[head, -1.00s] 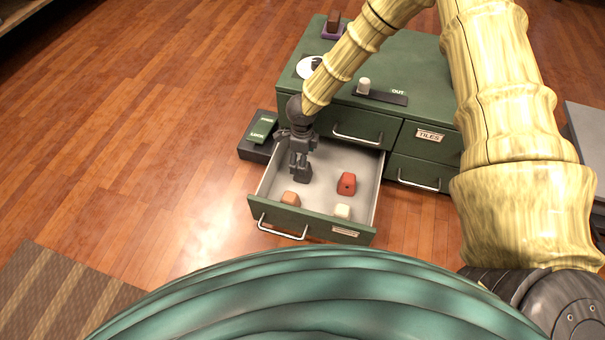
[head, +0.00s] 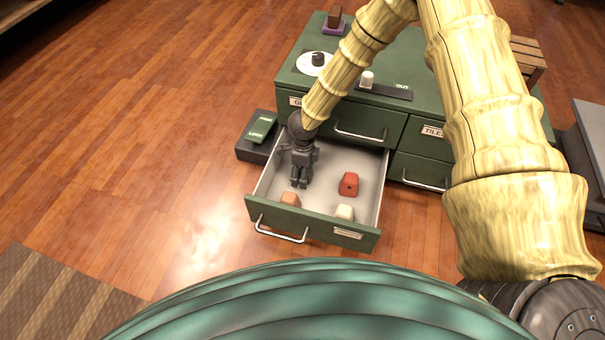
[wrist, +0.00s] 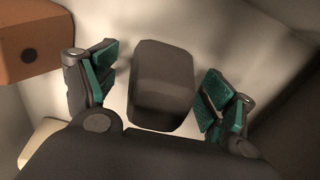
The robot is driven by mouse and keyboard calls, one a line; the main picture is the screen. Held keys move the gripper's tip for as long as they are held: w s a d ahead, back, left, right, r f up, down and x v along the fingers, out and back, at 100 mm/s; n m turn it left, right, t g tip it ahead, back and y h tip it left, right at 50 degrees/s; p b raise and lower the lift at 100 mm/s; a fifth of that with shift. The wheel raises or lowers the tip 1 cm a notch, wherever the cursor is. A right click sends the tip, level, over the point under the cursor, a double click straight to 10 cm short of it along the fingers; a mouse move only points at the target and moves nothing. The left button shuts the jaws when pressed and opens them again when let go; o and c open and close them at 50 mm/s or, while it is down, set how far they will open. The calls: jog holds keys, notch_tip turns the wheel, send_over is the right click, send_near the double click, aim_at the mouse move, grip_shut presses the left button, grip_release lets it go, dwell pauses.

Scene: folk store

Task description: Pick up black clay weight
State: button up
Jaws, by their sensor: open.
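A dark, blocky weight (wrist: 162,82) with rounded edges lies on the pale drawer floor in the wrist view. My gripper (wrist: 157,88) is open, with one green-padded finger on each side of the weight. Gaps show between the pads and the weight, so it is not clamped. In the head view my gripper (head: 301,180) points down into the left part of the open drawer (head: 357,236). The dark weight cannot be made out there, as my gripper covers that spot.
Drawer walls enclose my gripper. The green cabinet (head: 420,85) stands behind, with a dark knobbed weight (head: 318,59) on a white disc. Wooden floor lies open at left.

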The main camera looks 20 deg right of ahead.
jog(key=c, duration=1.3)
jog(key=shift+r, duration=0.15)
